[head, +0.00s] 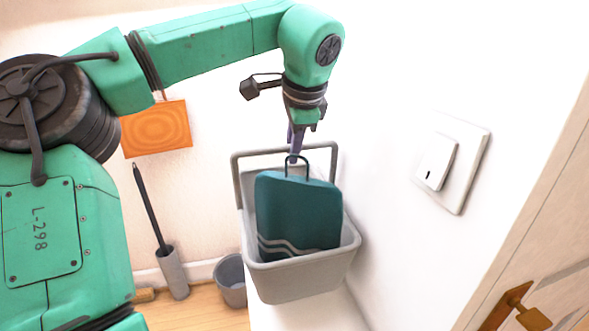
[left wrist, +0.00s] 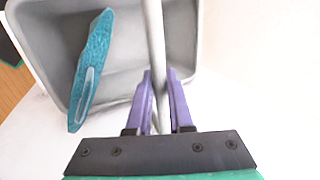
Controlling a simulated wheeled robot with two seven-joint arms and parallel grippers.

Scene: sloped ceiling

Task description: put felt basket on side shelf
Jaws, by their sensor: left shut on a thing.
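The grey felt basket (head: 303,283) hangs or stands upright at the middle of the head view, with its grey handle (head: 262,152) raised. A teal item (head: 298,215) with a dark loop and wavy light stripes stands in it, reaching above the rim. My left gripper (head: 295,150) is above the basket, pointing down, with its purple fingers shut on the handle. In the left wrist view the handle bar passes between the fingers (left wrist: 159,80), with the basket (left wrist: 184,45) and the teal item (left wrist: 91,65) beyond. My right gripper is not in view.
A white surface (head: 282,316) lies below the basket; whether they touch is unclear. A grey bucket (head: 232,282) and a holder with a dark stick (head: 173,272) stand on the wooden floor. A light switch (head: 452,162) and a door with a brown handle (head: 515,305) are right.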

